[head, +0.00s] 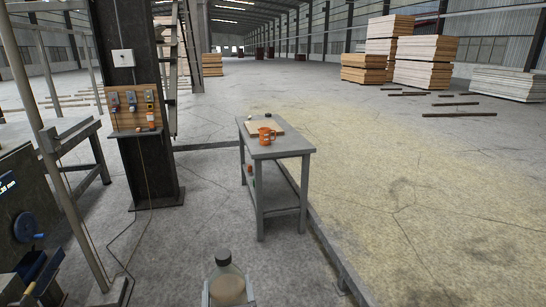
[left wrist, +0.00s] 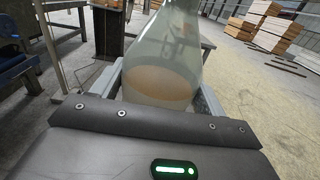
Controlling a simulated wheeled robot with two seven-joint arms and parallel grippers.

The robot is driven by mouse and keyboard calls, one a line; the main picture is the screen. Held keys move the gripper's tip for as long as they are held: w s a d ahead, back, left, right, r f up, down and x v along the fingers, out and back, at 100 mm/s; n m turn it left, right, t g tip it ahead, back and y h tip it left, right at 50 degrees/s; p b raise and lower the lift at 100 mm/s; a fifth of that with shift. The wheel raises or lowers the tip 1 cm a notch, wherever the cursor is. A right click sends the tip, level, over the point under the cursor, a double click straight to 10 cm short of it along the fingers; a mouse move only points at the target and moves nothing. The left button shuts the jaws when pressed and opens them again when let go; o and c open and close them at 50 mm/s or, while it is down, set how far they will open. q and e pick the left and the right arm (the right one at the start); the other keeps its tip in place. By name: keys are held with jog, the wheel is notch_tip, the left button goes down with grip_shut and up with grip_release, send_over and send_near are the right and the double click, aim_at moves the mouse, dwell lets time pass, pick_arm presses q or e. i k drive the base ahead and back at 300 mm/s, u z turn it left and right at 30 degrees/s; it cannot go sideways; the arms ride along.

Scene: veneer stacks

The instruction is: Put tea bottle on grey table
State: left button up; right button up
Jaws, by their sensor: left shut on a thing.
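The tea bottle (head: 226,270) is a clear bottle with a dark cap and brownish contents, low in the middle of the head view. My left gripper (head: 228,294) is shut on it, one finger on each side. The bottle also fills the middle of the left wrist view (left wrist: 162,60), upright between the fingers of the left gripper (left wrist: 165,88). The grey table (head: 290,145) stands ahead, beyond the bottle and apart from it. On its top are an orange mug (head: 266,136) and a light wooden board. My right gripper is not in view.
A dark steel column (head: 145,160) with a tool board stands left of the table. A workbench and machine (head: 25,215) are at the left edge. A low rail runs along the floor by the table. Stacks of boards (head: 425,60) stand far right; the floor between is mostly open.

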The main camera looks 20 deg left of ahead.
aim_at(288, 148)
jog(key=i, duration=0.9)
jog(key=u, duration=1.25)
jog(key=i, duration=2.7)
jog(key=z, duration=2.7)
